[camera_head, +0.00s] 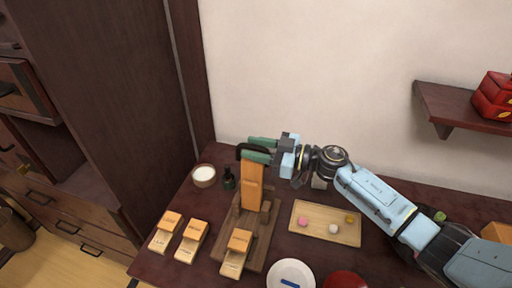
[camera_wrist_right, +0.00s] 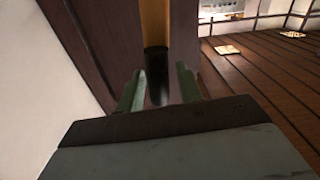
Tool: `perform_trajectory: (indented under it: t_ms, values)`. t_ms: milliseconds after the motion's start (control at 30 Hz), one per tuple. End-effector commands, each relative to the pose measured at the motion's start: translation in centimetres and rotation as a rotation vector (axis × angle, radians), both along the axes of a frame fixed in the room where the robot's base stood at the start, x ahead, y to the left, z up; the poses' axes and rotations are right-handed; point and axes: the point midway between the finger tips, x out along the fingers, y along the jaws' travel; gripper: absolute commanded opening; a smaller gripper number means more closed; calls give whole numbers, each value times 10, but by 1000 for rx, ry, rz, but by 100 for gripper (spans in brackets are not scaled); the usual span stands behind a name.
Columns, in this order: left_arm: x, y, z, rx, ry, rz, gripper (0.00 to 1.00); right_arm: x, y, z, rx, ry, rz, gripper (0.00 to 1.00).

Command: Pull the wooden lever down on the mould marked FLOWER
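A wooden lever (camera_head: 252,186) stands raised on a dark wooden base, with a black handle (camera_head: 240,151) at its top. The lettering on it is too small to read, so I cannot tell if it says FLOWER. My right gripper (camera_head: 261,147) is at the handle, its green fingers apart on either side of it. In the right wrist view, the dark handle (camera_wrist_right: 156,72) lies between the open fingertips (camera_wrist_right: 161,72), with a visible gap on the right. Orange wood shows behind it. My left gripper is not in view.
Smaller wooden blocks with unreadable marks stand nearby: two to the left (camera_head: 165,231) (camera_head: 191,241) and one in front (camera_head: 237,252). A white-filled bowl (camera_head: 204,175), a dark bottle (camera_head: 228,179), a tray (camera_head: 343,236) with small sweets and a white plate (camera_head: 283,269) surround the base.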

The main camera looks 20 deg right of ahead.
Motion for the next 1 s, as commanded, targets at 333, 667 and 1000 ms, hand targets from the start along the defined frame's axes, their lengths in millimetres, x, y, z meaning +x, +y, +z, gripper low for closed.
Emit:
perform_trajectory:
  t_ms: [333,667,1000]
  values:
    - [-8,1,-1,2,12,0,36,0,0,0,0,0,0,13]
    - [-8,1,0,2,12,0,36,0,-1,0,-1,-1,0,0]
    - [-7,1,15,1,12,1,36,-15,10,3,-40,-61,3,0]
